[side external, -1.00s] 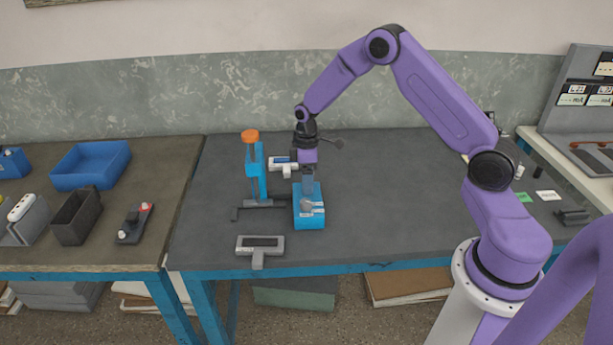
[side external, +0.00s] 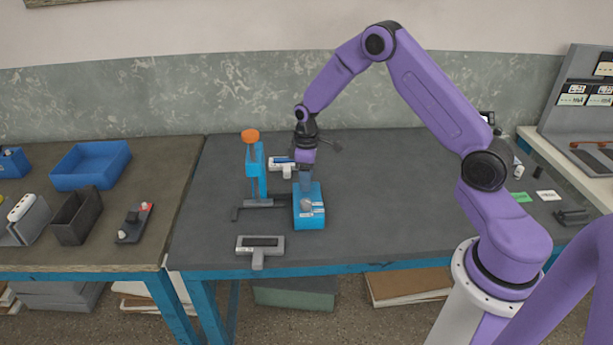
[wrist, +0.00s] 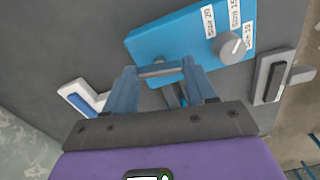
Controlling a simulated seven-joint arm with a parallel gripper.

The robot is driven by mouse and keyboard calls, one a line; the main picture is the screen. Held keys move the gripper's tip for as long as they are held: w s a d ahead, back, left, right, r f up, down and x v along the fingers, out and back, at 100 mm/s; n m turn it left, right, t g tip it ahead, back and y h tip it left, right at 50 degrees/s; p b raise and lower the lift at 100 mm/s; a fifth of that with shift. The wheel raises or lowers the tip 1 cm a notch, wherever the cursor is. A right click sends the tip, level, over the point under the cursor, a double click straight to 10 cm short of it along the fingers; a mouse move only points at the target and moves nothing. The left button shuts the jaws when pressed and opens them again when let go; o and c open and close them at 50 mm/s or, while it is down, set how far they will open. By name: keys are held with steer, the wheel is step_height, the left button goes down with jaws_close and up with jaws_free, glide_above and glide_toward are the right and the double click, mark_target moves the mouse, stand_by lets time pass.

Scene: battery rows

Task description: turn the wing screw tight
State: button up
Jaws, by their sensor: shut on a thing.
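A blue block (side external: 310,217) with a grey round knob and white size labels stands on the dark bench. It also shows in the wrist view (wrist: 170,42). My gripper (side external: 306,188) points down over the back part of this block. In the wrist view, its two blue-grey fingers (wrist: 160,76) stand apart on either side of a grey bar, which looks like the wing of the wing screw (wrist: 160,70). The gripper is shut on it, at the block's edge. The screw's shaft and how far it is seated are hidden.
A blue upright stand with an orange top (side external: 250,136) is close to the left of my gripper. A white-and-blue piece (side external: 281,163) lies behind, and a grey framed tool (side external: 260,246) lies in front. The bench to the right is largely clear.

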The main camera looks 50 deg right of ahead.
steer(key=m, duration=0.4)
steer(key=shift+m, duration=0.3)
steer(key=m, duration=0.3)
steer(key=shift+m, duration=0.4)
steer(key=m, duration=0.3)
steer(key=shift+m, duration=2.1)
steer(key=o, duration=1)
steer(key=shift+o, duration=0.2)
steer(key=shift+r, duration=0.1)
step_height(320, 180, up, 17)
steer(key=shift+r, duration=0.15)
